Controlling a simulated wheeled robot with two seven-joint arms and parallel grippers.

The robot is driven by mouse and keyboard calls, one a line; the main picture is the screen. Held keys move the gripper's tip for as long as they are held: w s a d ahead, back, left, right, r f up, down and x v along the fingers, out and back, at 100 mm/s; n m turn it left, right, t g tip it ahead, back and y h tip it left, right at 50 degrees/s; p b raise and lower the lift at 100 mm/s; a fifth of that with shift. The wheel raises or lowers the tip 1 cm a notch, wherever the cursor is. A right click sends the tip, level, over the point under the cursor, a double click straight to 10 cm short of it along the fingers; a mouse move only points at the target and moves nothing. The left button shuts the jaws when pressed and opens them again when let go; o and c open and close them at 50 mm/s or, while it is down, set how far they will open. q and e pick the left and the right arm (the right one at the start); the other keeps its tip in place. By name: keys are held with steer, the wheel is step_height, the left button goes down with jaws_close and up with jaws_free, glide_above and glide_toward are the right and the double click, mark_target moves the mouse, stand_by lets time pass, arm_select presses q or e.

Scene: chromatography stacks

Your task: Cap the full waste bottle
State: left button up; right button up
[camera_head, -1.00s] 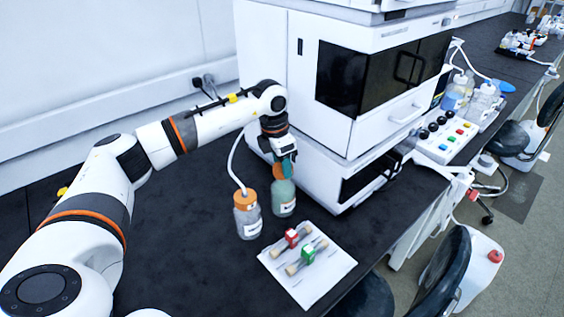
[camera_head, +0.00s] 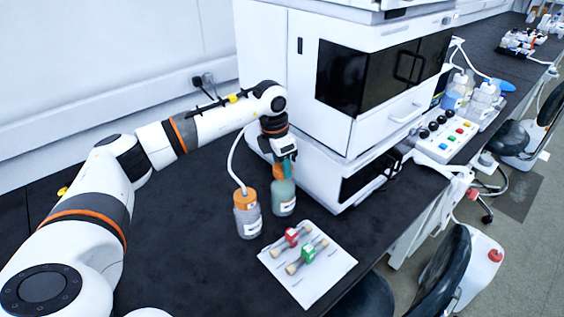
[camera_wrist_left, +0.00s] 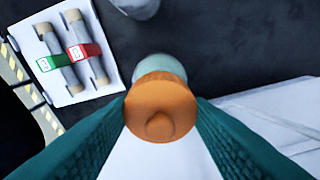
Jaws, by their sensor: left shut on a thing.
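A bottle of pale green liquid (camera_head: 283,199) stands upright on the dark bench, in front of the white instrument stack. An orange cap (camera_head: 278,172) is at its mouth; whether it is fully seated I cannot tell. My left gripper (camera_head: 288,168) is directly above the bottle, its teal fingers shut on the cap. The left wrist view shows the cap (camera_wrist_left: 160,107) between the fingers, with part of the bottle (camera_wrist_left: 162,66) beyond it. My right gripper is not in view.
A second bottle (camera_head: 247,222) with an orange top and white tube stands just left of the green one. A white mat (camera_head: 308,291) with red- and green-tagged columns (camera_head: 308,254) lies in front. The instrument stack (camera_head: 306,82) rises close behind. The bench at left is clear.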

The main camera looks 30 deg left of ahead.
arm_select(q)
steer(key=o, duration=1.5)
steer(key=shift+r, duration=0.1)
steer(key=shift+r+p, duration=2.5)
steer(key=shift+r, duration=0.95)
jaws_close()
